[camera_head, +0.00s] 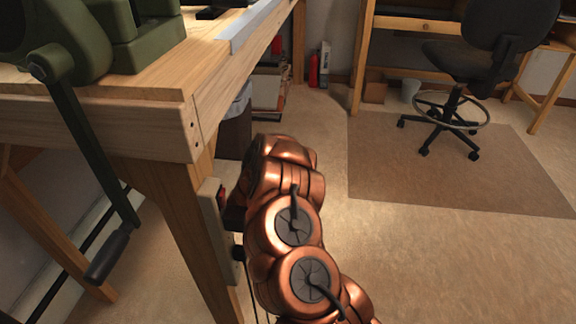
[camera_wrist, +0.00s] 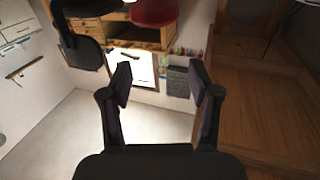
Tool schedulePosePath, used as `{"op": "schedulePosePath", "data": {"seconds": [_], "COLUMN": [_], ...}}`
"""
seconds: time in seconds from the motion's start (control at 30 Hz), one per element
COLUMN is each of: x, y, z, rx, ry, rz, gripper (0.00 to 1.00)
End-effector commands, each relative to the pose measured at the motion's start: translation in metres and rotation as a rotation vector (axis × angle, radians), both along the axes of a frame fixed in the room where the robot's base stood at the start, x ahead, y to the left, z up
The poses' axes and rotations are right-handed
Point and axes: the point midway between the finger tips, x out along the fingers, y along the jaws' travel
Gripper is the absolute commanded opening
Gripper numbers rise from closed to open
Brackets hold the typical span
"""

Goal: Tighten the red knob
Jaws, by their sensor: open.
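My gripper (camera_wrist: 160,83) shows in the wrist view with its two dark fingers wide apart and nothing between them. In the head view my copper arm hides most or all of it. A small red piece (camera_head: 221,197) shows beside a grey plate (camera_head: 214,220) on the workbench leg, partly covered by my arm; I cannot tell whether it is the red knob. A red rounded object (camera_wrist: 153,12) is at the top of the wrist view, beyond the fingertips and cut off by the frame; I cannot tell what it is.
A wooden workbench (camera_head: 120,120) fills the left of the head view, with a green vise (camera_head: 75,35) and its long hanging handle (camera_head: 95,160). A black swivel chair (camera_head: 480,50) stands on a brown mat (camera_head: 450,170) by a desk. Open floor lies right of my arm.

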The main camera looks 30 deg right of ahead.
Motion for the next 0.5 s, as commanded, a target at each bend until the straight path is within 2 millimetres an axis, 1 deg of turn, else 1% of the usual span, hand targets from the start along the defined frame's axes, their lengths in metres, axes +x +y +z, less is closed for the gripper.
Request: {"op": "schedulePosePath", "data": {"seconds": [0.03,0.1,0.2,0.4,0.5], "x": [0.001,0.001,0.000,0.000,0.000], "y": [0.000,0.000,0.000,0.001,0.001], "z": [0.008,0.017,0.027,0.040,0.043], "rx": [0.002,0.001,0.002,0.002,0.002], "ry": [-0.003,-0.004,-0.002,0.000,0.000], "rz": [0.000,0.001,0.001,0.002,0.002], "gripper": [0.62,0.62,0.62,0.62,0.62]}}
